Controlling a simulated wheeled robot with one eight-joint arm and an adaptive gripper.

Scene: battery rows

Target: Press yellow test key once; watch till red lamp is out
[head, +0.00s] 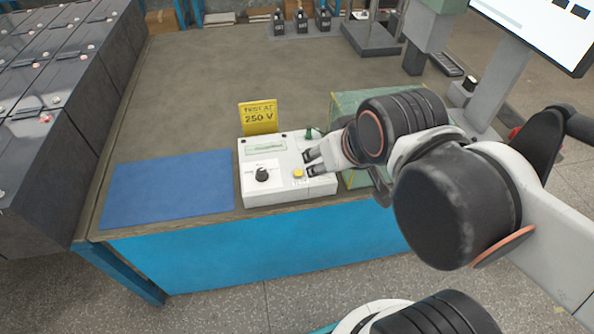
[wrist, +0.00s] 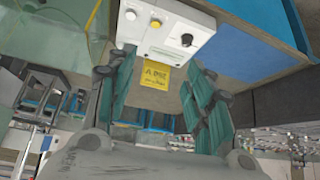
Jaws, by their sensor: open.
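The white tester box (head: 250,186) sits at the front edge of the bench. The yellow test key (head: 298,173) is on its top face, right of a black knob (head: 262,175). My gripper (head: 308,163) is over the box's right side, with its fingertips close to the key; I cannot tell whether they touch the box. In the wrist view, the box (wrist: 160,32) is upside down beyond my open, empty fingers (wrist: 155,80), and the key (wrist: 130,14) shows near the top. I cannot make out a red lamp; part of the box is behind the fingers.
A yellow sign (head: 259,117) reading "TEST AT 250 V" stands behind the box. A blue mat (head: 168,188) lies left of it and a green translucent box (head: 350,105) stands right. Dark batteries (head: 60,80) fill the far left.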

